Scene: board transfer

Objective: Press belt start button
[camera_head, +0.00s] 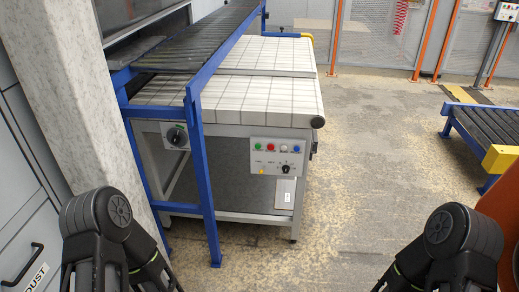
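A control panel (274,158) sits on the front of the belt table, below its right part. It carries a row of small buttons: a green button (257,146) at the left, then a red button (270,147), a white one (283,148) and a blue one (295,149). Below them are a yellow button (261,170) and a small black knob (285,168). I cannot read which button is labelled start. My black arm links show at the bottom left and bottom right, well short of the panel. Neither gripper's fingertips show.
The belt (258,93) has a white gridded surface. A blue frame (203,165) with a roller conveyor (205,45) stands before its left side. A second panel has a black rotary knob (177,135). A concrete pillar (70,90) is at left. Floor (375,170) to the right is open.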

